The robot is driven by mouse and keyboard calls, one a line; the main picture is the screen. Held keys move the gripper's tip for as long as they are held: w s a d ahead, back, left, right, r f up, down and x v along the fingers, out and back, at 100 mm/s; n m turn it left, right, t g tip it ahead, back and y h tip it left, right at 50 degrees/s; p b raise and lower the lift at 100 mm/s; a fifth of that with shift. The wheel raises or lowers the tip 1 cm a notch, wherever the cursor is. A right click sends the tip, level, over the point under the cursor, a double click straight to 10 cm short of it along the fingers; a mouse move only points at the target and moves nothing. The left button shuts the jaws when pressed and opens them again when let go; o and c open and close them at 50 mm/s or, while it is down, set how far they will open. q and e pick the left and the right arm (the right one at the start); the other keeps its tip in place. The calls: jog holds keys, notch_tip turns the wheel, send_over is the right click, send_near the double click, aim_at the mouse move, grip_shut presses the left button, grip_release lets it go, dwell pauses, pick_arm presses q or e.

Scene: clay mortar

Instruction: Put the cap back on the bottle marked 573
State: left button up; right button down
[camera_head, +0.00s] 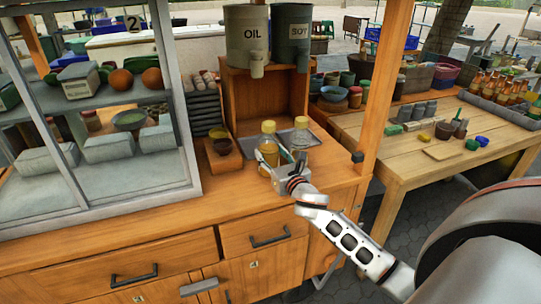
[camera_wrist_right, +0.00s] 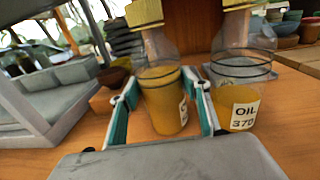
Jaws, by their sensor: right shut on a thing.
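Two clear bottles with yellow liquid stand side by side on the wooden counter. The left bottle (camera_head: 268,152) has a yellow cap (camera_head: 268,127) on its top. The right bottle (camera_head: 301,140) also has a yellow top (camera_head: 301,122); its label in the right wrist view (camera_wrist_right: 243,115) reads OIL with a number like 370. My right gripper (camera_wrist_right: 163,97) is shut around the body of the left bottle (camera_wrist_right: 160,85), one finger on each side. That bottle's label is turned sideways and its number is hidden. My left gripper is out of view.
A grey tray (camera_head: 317,143) lies under or behind the bottles. Large OIL (camera_head: 246,35) and SOY (camera_head: 291,35) dispensers stand on a wooden box behind. A glass display case (camera_head: 180,110) is close on the left, a wooden post (camera_head: 385,85) on the right. Small bowls (camera_head: 221,147) sit left of the bottles.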

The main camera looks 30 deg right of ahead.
jog(key=shift+r, duration=0.2)
jog(key=shift+f, duration=0.15)
jog(key=c, duration=1.1)
grip_release()
jog(key=shift+o, duration=0.2)
jog(key=shift+s+a, duration=0.1)
jog(key=shift+s, duration=0.25)
jog(key=s, duration=0.3)
jog(key=s+a, duration=0.1)
jog(key=s, duration=0.3)
jog(key=s+a, duration=0.1)
jog(key=s, duration=0.3)
jog(key=shift+s, duration=0.1)
